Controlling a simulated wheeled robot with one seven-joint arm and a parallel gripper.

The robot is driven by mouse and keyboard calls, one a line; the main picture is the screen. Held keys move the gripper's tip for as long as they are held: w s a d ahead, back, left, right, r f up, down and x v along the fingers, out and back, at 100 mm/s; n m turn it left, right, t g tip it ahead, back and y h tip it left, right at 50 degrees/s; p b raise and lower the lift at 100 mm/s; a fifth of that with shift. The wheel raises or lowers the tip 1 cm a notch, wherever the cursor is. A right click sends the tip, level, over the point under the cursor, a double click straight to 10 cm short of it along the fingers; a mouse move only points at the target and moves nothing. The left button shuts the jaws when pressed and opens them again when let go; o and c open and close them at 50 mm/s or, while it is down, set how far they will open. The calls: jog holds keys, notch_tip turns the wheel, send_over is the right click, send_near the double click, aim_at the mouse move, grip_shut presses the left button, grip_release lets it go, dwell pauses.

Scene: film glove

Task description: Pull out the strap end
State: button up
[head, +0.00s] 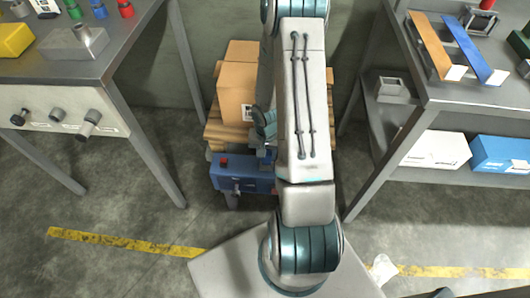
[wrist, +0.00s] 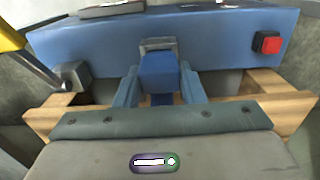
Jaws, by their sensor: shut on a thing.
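A blue strap end (wrist: 158,70) shows at the middle of the wrist view, just below a grey metal slot (wrist: 157,44) on the front of a blue machine (wrist: 90,45). My gripper (wrist: 160,82) is shut on the strap end, one finger on each side of it. The strap's lower part is hidden between the fingers. In the head view the blue machine (head: 232,178) sits low in front of a wooden pallet, and my arm hides much of the gripper and the strap there.
A red button (wrist: 267,42) is on the machine's right face, and a grey block with a rod (wrist: 73,76) is at its left. A cardboard box (head: 236,90) stands on the pallet (head: 222,133) behind. A workbench (head: 110,55) is at left and a shelf table (head: 440,100) at right.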

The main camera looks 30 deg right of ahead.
jog(key=shift+r+p, duration=1.3)
jog(key=shift+r, duration=0.5)
jog(key=shift+r+p, duration=1.1)
jog(key=shift+r, duration=0.4)
